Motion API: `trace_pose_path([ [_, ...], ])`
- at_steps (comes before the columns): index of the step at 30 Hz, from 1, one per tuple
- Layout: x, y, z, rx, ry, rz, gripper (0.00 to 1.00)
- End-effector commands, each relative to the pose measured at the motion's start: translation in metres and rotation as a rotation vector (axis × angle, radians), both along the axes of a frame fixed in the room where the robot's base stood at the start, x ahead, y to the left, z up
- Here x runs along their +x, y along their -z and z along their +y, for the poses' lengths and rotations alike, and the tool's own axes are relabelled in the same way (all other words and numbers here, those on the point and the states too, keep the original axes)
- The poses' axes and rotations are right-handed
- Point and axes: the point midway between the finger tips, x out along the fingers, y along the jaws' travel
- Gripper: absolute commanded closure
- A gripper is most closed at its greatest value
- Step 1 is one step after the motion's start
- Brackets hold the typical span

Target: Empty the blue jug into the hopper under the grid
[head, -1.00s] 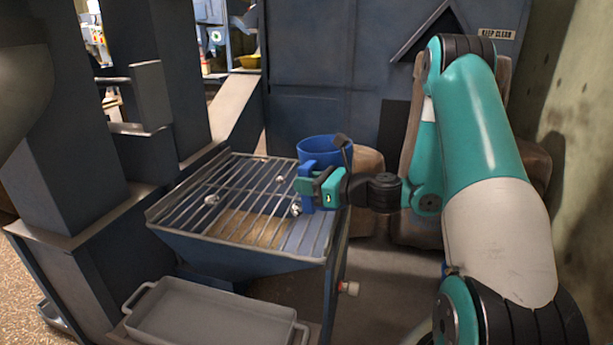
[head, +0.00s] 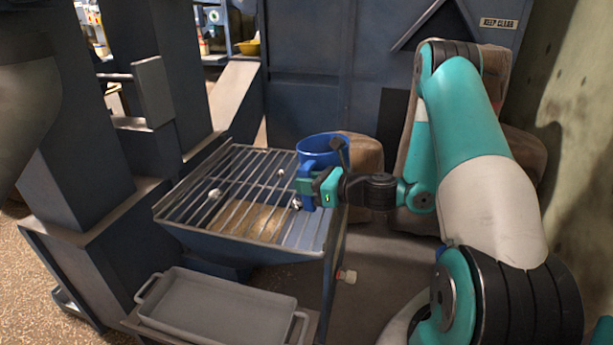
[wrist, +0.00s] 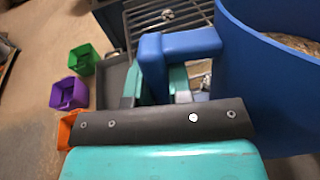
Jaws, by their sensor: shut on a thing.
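The blue jug (head: 322,146) is held at the right rear corner of the hopper's grid, and looks roughly upright. My gripper (head: 307,187) is shut on its handle. In the wrist view the handle (wrist: 180,45) runs between the teal fingers (wrist: 172,85), and some tan content (wrist: 300,42) shows inside the jug (wrist: 262,75). The grid (head: 232,205) of parallel bars covers the hopper (head: 240,245). Tan grain (head: 245,220) lies under the bars. A few small shiny lumps (head: 214,193) rest on the grid.
A grey tray (head: 215,305) with handles stands low in front of the hopper. Green (wrist: 84,58), purple (wrist: 69,94) and orange (wrist: 68,130) bins stand on the floor in the wrist view. Sacks (head: 362,165) lie behind the jug. A dark blue column (head: 85,150) rises at left.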

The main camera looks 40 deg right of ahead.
Motion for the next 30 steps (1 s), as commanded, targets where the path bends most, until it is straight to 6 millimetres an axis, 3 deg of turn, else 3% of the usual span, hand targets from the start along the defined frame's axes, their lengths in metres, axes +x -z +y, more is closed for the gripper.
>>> trace_pose_path([
  [30,0.0059,-0.0078,-0.0058,-0.015,0.003,0.025,1.00],
])
